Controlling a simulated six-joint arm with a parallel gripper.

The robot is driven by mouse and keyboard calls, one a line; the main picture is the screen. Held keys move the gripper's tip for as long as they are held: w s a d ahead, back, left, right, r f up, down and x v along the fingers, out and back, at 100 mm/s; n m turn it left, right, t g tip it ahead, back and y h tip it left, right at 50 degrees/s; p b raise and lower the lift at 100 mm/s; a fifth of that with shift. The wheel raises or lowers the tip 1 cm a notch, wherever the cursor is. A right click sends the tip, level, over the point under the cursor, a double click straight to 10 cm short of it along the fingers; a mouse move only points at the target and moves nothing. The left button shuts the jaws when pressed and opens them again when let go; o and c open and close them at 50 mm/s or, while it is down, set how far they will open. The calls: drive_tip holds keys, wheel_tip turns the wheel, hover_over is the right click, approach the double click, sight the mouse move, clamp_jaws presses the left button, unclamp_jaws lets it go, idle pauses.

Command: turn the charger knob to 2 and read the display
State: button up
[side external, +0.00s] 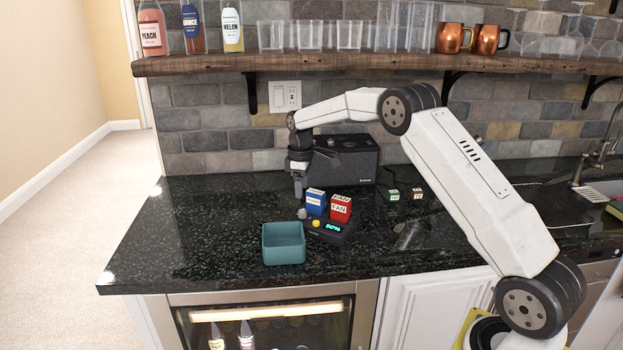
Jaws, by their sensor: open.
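A small round yellow part (316,223) sits left of the display, and a small pale part (302,214) is at the charger's left edge. Which one is the knob, and its setting, I cannot tell. My gripper (299,194) points down, open and apparently empty, just left of the blue block and above the pale part.
A teal open bin (284,258) stands at front left of the charger. A dark speaker (348,157) stands behind, by the wall. Two small labelled blocks (393,195) (417,193) lie to the right. The counter's left side is clear. A wooden shelf (360,62) hangs above.

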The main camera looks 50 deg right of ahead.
sight(303, 210)
drive_tip(key=shift+w+d+f, duration=0.1)
drive_tip(key=shift+w+d, duration=0.05)
drive_tip(key=shift+d, duration=0.15)
drive_tip(key=shift+f, duration=0.1)
drive_tip(key=shift+f, duration=3.8)
clamp_jaws()
